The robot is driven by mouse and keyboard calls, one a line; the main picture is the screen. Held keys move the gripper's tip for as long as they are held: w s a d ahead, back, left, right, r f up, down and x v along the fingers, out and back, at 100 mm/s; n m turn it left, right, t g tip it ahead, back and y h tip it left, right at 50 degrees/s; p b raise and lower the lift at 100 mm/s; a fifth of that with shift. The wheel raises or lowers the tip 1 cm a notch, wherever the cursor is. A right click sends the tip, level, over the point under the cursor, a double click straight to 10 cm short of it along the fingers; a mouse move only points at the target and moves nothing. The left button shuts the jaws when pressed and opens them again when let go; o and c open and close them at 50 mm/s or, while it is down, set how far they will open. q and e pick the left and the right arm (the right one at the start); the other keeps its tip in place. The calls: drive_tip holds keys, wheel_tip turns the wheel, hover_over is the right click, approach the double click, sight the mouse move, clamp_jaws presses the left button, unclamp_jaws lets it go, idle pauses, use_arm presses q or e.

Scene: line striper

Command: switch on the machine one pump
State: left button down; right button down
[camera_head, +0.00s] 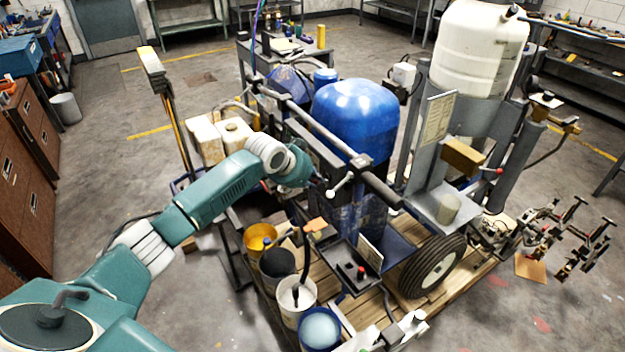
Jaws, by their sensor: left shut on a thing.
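The line striper machine, with a tall blue tank (355,115) and a black frame, stands on a wooden pallet. My left gripper (318,182) reaches the frame's left side, beside a silver lever with ball ends (347,180). It is shut on a small part of the machine there. The fingers are small and partly lost against the dark frame, so I cannot tell exactly which part they hold. A dark control box with a red knob (361,271) sits lower at the front. No label for pump one is readable. My right gripper is not in view.
Several buckets, including a yellow one (260,238) and a white one (297,296), stand at the pallet's left front. A black wheel (432,266) and a white tank (478,50) are to the right. Brown cabinets (28,165) line the left. Floor between is clear.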

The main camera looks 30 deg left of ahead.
use_arm(q)
drive_tip(key=shift+w+r, duration=0.1)
drive_tip(key=c, duration=1.7)
unclamp_jaws()
drive_tip(key=shift+c, duration=0.2)
drive_tip(key=d+v, duration=0.1)
drive_tip(key=v, duration=1)
drive_tip(key=shift+s+a+r, duration=0.3)
drive_tip(key=shift+a, duration=0.1)
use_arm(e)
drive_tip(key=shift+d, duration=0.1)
